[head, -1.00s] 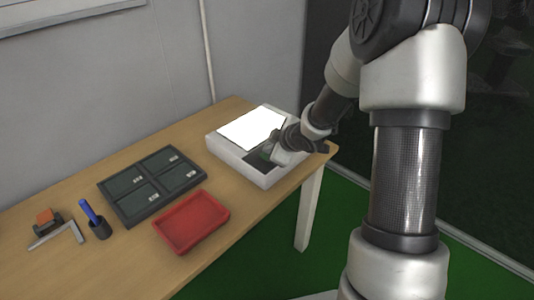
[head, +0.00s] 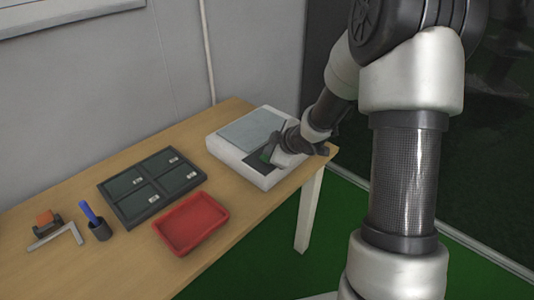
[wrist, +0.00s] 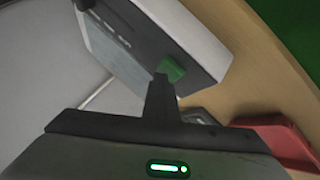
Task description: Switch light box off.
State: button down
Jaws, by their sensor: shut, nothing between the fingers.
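The white light box (head: 225,152) stands at the right end of the table, and its top panel (head: 250,129) is grey and unlit. A green switch (wrist: 173,68) sits on the dark strip at the box's front in the wrist view. It also shows in the head view as a small green spot (head: 265,156). My gripper (wrist: 160,78) is shut and empty, with its tip right beside the green switch. I cannot tell whether the tip touches it. My wrist hides part of the box's right side in the head view.
A dark compartment tray (head: 130,211), a red tray (head: 158,232), a cup with a blue tool (head: 98,229), a metal square (head: 62,236) and an orange-and-black item (head: 46,218) lie on the wooden table (head: 60,280). A wall stands behind.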

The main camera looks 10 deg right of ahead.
notch_tip(320, 180, up, 6)
jog(key=p, duration=0.6)
jog(key=shift+r, duration=0.15)
dwell(1.0)
